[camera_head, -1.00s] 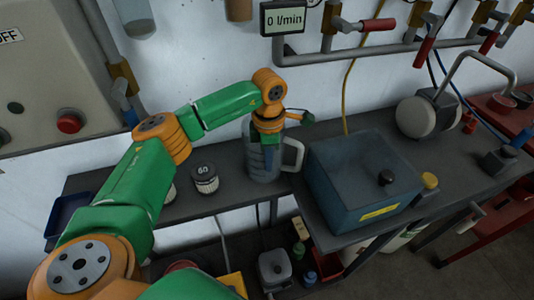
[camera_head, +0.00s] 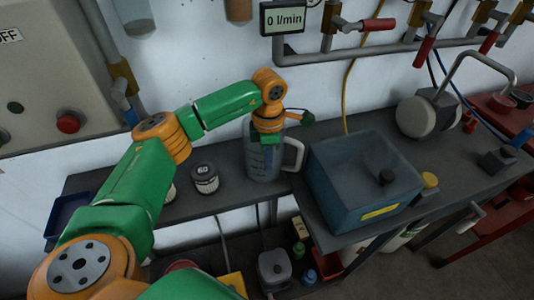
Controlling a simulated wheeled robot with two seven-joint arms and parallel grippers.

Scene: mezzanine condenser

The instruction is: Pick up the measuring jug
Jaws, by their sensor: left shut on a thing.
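The measuring jug (camera_head: 262,164) is a clear grey jug with graduation marks and a pale handle (camera_head: 293,154) on its right side. It stands upright on the dark shelf by the wall. My left gripper (camera_head: 266,138) reaches down over the jug's top from the upper left and is shut on it. The fingertips are partly hidden by the wrist and the jug wall. My right gripper is not in view.
A blue-grey lidded box (camera_head: 362,182) stands close to the right of the jug. A black-and-white filter marked 60 (camera_head: 204,178) stands to its left. A flow display (camera_head: 283,17) and pipes with red-handled valves are above. The shelf front (camera_head: 225,202) is mostly clear.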

